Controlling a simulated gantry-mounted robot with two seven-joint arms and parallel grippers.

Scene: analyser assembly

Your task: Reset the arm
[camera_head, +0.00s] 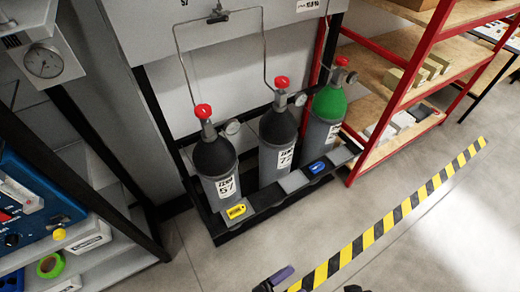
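Two small dark parts show at the bottom edge, one with a grey-purple tip left of centre (273,279) and one just right of it (352,288). They seem to be the ends of my left and right arms, mostly cut off by the frame. I cannot see whether either gripper is open or shut, or whether it holds anything. Both appear well in front of the gas cylinder rack (222,236), over the floor.
The rack holds two black-topped cylinders (213,155) (278,126) and a green-topped one (329,103). A red-framed shelf (412,80) stands right, a dark-framed shelf with a blue device (35,205) left. Yellow-black tape (405,208) crosses open floor.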

